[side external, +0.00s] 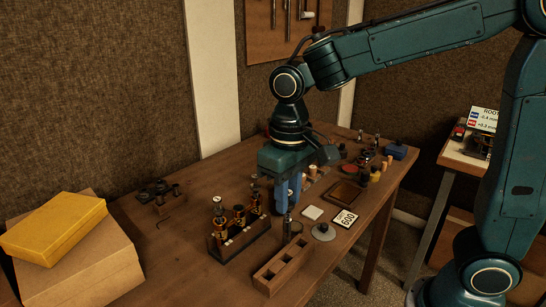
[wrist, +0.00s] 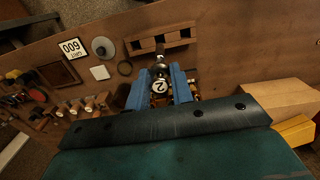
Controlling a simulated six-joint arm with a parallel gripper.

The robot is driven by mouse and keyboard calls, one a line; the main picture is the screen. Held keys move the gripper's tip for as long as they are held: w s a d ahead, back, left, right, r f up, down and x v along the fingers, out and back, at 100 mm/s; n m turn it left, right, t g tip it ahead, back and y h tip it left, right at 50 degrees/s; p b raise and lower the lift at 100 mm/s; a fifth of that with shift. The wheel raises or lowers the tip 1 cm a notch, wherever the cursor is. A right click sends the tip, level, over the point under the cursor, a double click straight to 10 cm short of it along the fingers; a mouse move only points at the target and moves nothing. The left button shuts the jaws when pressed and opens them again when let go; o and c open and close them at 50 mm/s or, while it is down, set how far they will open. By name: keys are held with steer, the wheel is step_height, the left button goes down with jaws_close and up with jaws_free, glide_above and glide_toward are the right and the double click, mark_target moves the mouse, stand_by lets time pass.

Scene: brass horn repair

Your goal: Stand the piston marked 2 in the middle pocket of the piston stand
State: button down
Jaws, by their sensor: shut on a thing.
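My gripper (side external: 288,208) is shut on the piston marked 2, pointing down above the table. In the wrist view the white disc with the 2 on the piston (wrist: 160,86) shows between the blue fingers (wrist: 161,78). In the side view the fingers hide most of it, and a dark, silvery part shows below them. The piston stand (side external: 272,275) is a wooden block with a row of square pockets, in front of my gripper. It also shows in the wrist view (wrist: 182,36), beyond the fingertips. The pockets I can see look empty. The piston looks apart from the stand.
A dark block with several upright brass and silver parts (side external: 226,248) stands left of my gripper. A white 600 card (side external: 343,219), a round grey disc (side external: 324,232), a pale square (side external: 312,212) and a wooden tray (side external: 345,194) lie right. Yellow and brown boxes (side external: 55,225) are far left.

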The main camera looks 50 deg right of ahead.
mark_target(286, 242)
steer(key=shift+f, duration=1.7)
steer(key=shift+f, duration=2.1)
stand_by(0.7)
steer(key=c, duration=0.8)
jaws_free()
steer(key=shift+r, duration=0.1)
steer(key=shift+r, duration=3.45)
steer(key=shift+d, duration=0.1)
